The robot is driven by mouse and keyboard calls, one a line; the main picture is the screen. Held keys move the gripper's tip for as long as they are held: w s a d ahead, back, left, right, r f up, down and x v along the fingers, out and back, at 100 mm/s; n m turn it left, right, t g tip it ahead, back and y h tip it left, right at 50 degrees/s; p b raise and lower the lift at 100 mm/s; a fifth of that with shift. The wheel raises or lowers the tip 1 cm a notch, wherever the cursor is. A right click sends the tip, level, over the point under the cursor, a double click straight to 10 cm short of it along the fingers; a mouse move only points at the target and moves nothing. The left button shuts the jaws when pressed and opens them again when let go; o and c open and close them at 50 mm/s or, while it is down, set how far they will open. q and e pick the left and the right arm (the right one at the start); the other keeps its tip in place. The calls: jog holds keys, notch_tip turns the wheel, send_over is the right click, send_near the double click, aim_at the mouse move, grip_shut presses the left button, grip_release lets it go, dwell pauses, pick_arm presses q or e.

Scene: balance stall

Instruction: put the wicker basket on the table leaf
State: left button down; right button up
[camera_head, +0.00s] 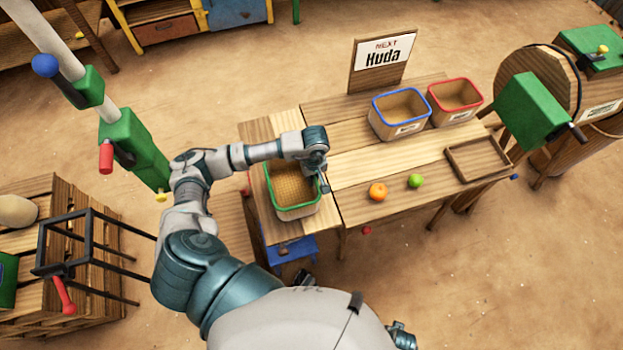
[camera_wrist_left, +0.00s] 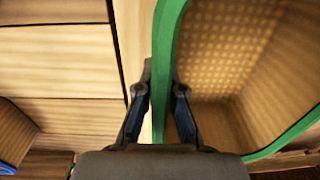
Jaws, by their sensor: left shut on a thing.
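The wicker basket (camera_head: 283,212) has a woven inside and a green rim. It is over the table leaf (camera_head: 287,122), the wooden section at the left end of the table. I cannot tell whether its base rests on the leaf or hangs just above it. My left gripper (camera_head: 323,186) is shut on the basket's right rim. In the left wrist view the two fingers (camera_wrist_left: 158,98) stand on either side of the green rim, and the basket's inside (camera_wrist_left: 225,60) lies to the right.
On the main table (camera_head: 350,170) are an orange (camera_head: 377,191), a green fruit (camera_head: 415,181), a blue-rimmed bin (camera_head: 398,128), a red-rimmed bin (camera_head: 470,117) and an empty wooden tray (camera_head: 452,160). A name sign (camera_head: 384,52) stands behind. A blue stool (camera_head: 300,243) is below the leaf's front.

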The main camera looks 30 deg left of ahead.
pick_arm(q)
jog(key=shift+d+f, duration=0.15)
jog(key=shift+f, duration=0.5)
jog(key=shift+a, duration=0.35)
jog(key=c, duration=1.3)
grip_release()
jog(key=shift+a+f, duration=0.15)
jog(key=shift+a, duration=0.35)
jog(key=shift+d+r, duration=0.2)
jog(key=shift+d, duration=0.3)
jog(key=r, duration=0.4)
jog(key=shift+w+d+r, duration=0.1)
jog(key=shift+d+r, duration=0.1)
jog(key=shift+r, duration=0.15)
jog(key=r, duration=0.7)
jog(key=shift+a, duration=0.25)
jog(key=shift+d+r, duration=0.1)
jog(key=shift+d, duration=0.1)
pick_arm(e)
jog(key=shift+s+f, duration=0.3)
jog(key=shift+f, duration=0.25)
